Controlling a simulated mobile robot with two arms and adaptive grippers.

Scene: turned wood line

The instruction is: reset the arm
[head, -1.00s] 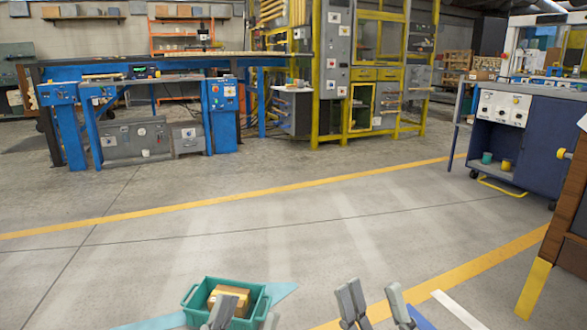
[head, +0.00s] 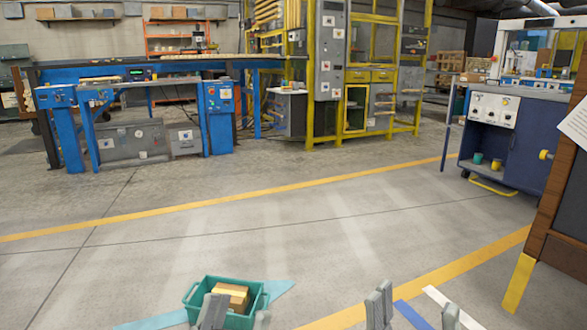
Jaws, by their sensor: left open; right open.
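My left gripper (head: 237,318) shows only its fingertips at the bottom edge, spread apart and empty. They overlap the near side of a teal crate (head: 259,304) in the view; whether they touch it I cannot tell. My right gripper (head: 414,312) is further right at the bottom edge, its fingers wide apart with bare floor and floor stripes behind them. It holds nothing. The rest of both arms is out of view.
The teal crate holds brown blocks (head: 232,291) and stands by light blue floor marking. A brown wooden stand (head: 544,235) with a yellow foot is at right, a blue cabinet (head: 535,150) behind it. The grey floor ahead (head: 270,230) is clear.

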